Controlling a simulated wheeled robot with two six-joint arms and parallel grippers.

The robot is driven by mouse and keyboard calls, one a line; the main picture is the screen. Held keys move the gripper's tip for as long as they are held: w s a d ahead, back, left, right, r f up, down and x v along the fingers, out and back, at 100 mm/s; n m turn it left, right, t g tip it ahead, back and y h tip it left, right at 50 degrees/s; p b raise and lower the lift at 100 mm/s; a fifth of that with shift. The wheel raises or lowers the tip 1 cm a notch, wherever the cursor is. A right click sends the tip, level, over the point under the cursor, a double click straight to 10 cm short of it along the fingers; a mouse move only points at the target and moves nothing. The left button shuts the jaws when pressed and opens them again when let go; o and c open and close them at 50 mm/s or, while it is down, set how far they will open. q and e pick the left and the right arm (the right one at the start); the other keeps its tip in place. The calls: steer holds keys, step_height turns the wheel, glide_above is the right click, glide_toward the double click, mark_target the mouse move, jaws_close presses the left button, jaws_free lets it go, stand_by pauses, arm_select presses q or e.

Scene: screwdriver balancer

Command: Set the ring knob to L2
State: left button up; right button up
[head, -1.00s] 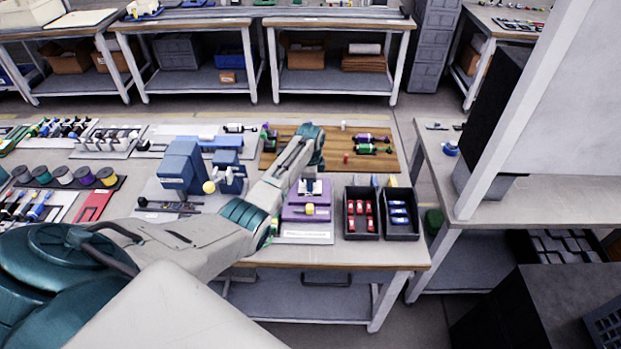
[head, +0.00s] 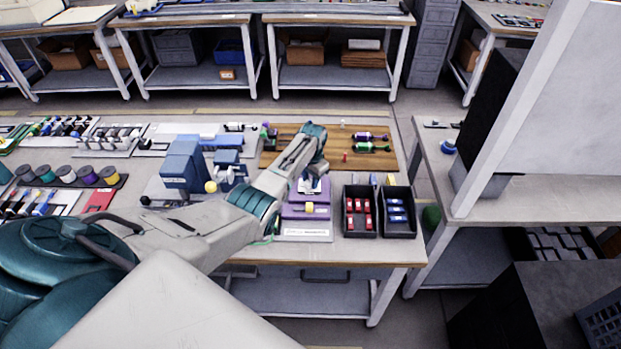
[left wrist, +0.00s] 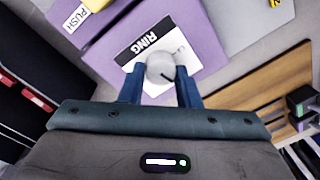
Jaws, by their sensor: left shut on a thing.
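The ring knob (left wrist: 160,68) is a round light-grey knob with a dark pointer line. It sits on a white plate (left wrist: 128,58) marked RING, on the purple station (left wrist: 215,45). My left gripper (left wrist: 160,88) is shut on the knob, one blue finger on each side of it. The scale marks are partly hidden, and I cannot read which setting the pointer is at. In the head view the left arm reaches over the purple station (head: 292,212), and its wrist hides most of the knob area. My right gripper is not in view.
A blue press (head: 183,165) stands left of the arm. A wooden board (head: 280,155) with screwdrivers lies behind.

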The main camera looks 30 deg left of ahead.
mark_target(311, 182)
arm_select(q)
steer(key=shift+w+r+n, duration=0.1)
steer(key=shift+n, duration=1.2)
steer(key=o, duration=1)
steer(key=shift+c, duration=0.2)
step_height(311, 182, up, 11)
steer(key=b, duration=0.1)
steer(key=shift+d+b, duration=0.2)
steer(key=shift+b, duration=0.2)
